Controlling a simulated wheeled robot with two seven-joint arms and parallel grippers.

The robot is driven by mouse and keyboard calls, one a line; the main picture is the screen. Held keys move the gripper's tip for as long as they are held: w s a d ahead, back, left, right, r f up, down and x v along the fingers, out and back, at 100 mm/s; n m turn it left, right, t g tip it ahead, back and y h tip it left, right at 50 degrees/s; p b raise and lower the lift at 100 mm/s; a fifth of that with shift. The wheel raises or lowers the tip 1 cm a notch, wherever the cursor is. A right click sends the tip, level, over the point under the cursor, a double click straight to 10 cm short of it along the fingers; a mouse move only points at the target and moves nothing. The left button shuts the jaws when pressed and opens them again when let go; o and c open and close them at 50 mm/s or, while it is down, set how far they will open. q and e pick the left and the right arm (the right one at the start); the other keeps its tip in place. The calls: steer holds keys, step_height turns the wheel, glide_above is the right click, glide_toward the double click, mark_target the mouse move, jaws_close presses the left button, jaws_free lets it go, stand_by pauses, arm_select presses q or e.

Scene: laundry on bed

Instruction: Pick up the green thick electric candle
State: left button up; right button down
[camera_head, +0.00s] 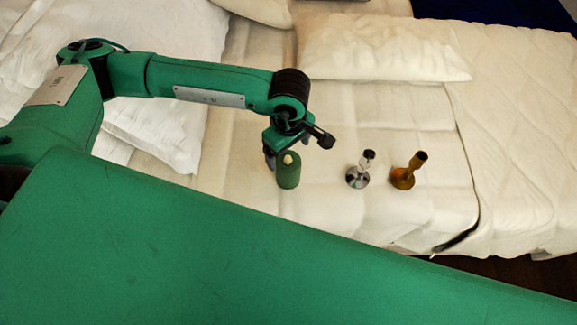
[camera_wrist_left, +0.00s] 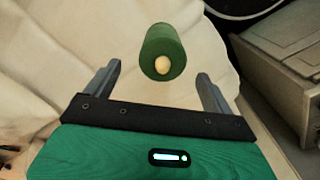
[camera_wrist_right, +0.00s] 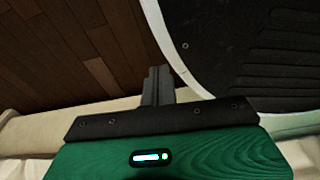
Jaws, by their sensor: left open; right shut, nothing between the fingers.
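The green thick electric candle (camera_head: 288,172) stands upright on the bed, with a pale flame tip on top. It also shows in the left wrist view (camera_wrist_left: 163,48), ahead of the fingers and between their lines. My left gripper (camera_head: 298,145) is open and empty, right behind and above the candle in the head view.
Pillows (camera_head: 380,48) lie at the back. The bed surface (camera_head: 340,110) behind the candlesticks is clear. Wooden floor (camera_wrist_right: 60,50) shows in the right wrist view.

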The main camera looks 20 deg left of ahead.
mark_target(288, 162)
arm_select(q)
steer(key=shift+s+f, duration=0.1)
steer(key=shift+f, duration=0.4)
step_height(288, 162, down, 4)
steer(key=shift+a+f+p, duration=0.1)
steer(key=shift+f+p, duration=0.15)
steer(key=shift+p, duration=0.5)
steer(key=shift+f, duration=0.25)
steer(key=c, duration=1.2)
arm_select(e)
steer(key=shift+s+a+r, duration=0.15)
steer(key=shift+s, duration=0.95)
arm_select(q)
steer(key=shift+o, duration=0.2)
steer(key=shift+r, duration=0.1)
